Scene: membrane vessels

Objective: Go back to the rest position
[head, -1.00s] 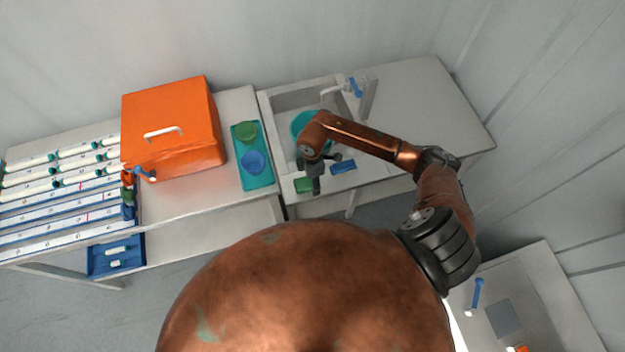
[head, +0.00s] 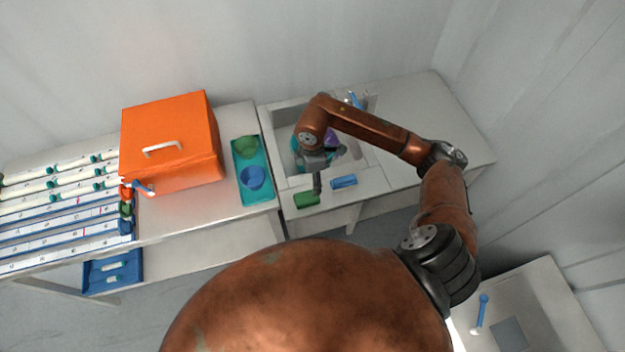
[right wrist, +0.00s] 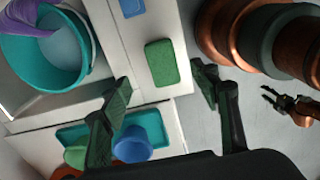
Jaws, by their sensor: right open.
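My right gripper (head: 317,188) is open and empty. It points down over the front edge of the sink unit, beside a green sponge (head: 306,200). In the right wrist view its two fingers (right wrist: 162,76) stand wide apart, with the green sponge (right wrist: 161,62) lying on the white surface beyond them. Nothing is between the fingers. The right arm reaches across from the right, bent at the elbow. The left arm does not show in the head view. A small copper arm end with dark prongs (right wrist: 272,96) at the right of the right wrist view looks like my left gripper.
A teal bucket (right wrist: 14,75) with a purple item (right wrist: 30,18) stands in the sink. A blue sponge (head: 344,182) lies by the green one. A teal tray (head: 257,196) holds green and blue cups. An orange box (head: 170,135) and white vessels stand left. The right counter (head: 430,115) is clear.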

